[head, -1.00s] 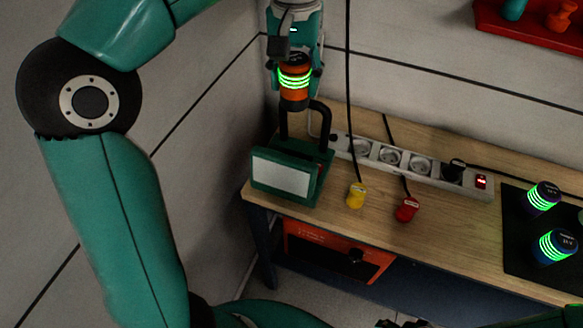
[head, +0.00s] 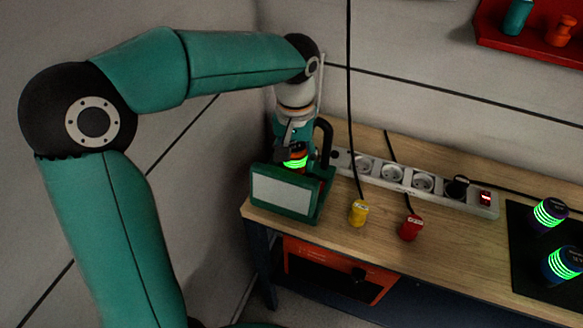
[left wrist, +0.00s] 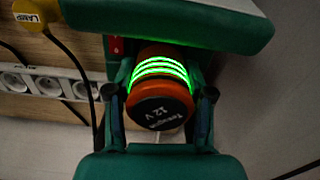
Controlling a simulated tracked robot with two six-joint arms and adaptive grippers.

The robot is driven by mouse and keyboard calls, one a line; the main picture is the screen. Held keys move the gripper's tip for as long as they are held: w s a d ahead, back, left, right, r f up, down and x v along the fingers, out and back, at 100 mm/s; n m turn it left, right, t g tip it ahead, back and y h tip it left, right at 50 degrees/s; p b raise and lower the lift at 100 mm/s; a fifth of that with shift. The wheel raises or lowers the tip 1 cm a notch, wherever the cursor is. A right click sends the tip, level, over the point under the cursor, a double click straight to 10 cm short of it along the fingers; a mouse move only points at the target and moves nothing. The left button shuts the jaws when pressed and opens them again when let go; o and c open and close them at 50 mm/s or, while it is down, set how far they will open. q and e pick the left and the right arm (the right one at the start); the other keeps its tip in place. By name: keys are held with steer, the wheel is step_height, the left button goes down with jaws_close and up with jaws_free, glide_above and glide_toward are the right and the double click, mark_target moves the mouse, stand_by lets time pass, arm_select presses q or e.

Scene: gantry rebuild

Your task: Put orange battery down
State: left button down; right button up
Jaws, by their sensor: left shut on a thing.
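The orange battery (head: 297,166) has glowing green rings and sits low at the green box with a white panel (head: 283,192), at the left end of the bench. My left gripper (head: 297,150) comes down from above and is shut on it. The box's front partly hides the battery's lower part in the head view. I cannot tell if the battery is fully seated. My right gripper is out of view.
A yellow plug (head: 358,213) and a red plug (head: 410,228) with cables lie right of the box. A power strip (head: 405,178) runs along the back. Two dark batteries (head: 548,215) with green rings stand on a black mat (head: 530,280). The front wood is clear.

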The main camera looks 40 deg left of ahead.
mark_target(294, 170)
arm_select(q)
step_height(294, 170, down, 4)
steer(key=shift+f, duration=0.1)
stand_by(0.4)
steer(key=shift+f+b, duration=0.3)
steer(key=shift+c, duration=2.2)
jaws_free()
steer(key=shift+r, duration=0.15)
